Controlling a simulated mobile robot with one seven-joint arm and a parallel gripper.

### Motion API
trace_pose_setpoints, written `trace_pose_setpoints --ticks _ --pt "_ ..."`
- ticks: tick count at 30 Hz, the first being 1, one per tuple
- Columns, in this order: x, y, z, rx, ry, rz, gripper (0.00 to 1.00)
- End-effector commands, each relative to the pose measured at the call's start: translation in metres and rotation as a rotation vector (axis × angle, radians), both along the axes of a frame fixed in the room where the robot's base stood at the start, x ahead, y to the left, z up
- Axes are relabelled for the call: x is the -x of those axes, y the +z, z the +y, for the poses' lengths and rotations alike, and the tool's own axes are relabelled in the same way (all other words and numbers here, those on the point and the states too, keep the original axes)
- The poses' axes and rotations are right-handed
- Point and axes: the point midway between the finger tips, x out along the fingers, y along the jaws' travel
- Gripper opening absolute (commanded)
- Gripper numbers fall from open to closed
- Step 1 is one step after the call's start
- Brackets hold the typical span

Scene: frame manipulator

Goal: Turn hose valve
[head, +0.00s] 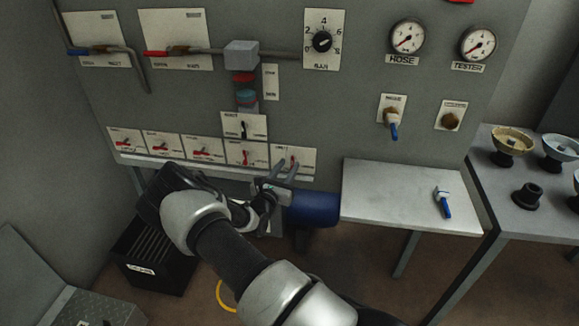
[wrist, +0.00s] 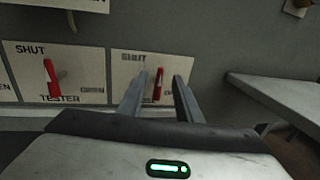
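The rightmost plate (head: 306,152) in the panel's lower row carries a small red valve handle (head: 292,161). In the wrist view this handle (wrist: 158,85) stands upright near the word SHUT; the plate's lower label is hidden behind a finger, so I cannot read a hose name there. My gripper (head: 284,169) is open in front of this plate. In the wrist view its fingers (wrist: 160,76) lie on either side of the handle, with a gap showing on both sides. The TESTER valve handle (wrist: 52,80) is on the plate to the left.
A white shelf (head: 385,190) juts out to the right, with a blue-handled tool (head: 443,203) on it. A blue cylinder (head: 313,208) is just right of my gripper. The HOSE gauge (head: 406,37) is at the upper right. A black crate (head: 157,262) stands at lower left.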

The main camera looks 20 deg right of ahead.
Motion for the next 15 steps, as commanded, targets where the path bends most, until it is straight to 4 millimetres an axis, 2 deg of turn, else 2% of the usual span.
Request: trace_pose_setpoints --ticks 6,15 --pt "-0.014 0.0 -0.014 0.0 0.0 0.0 0.32" --pt "-0.015 0.0 -0.015 0.0 0.0 0.0 0.32"
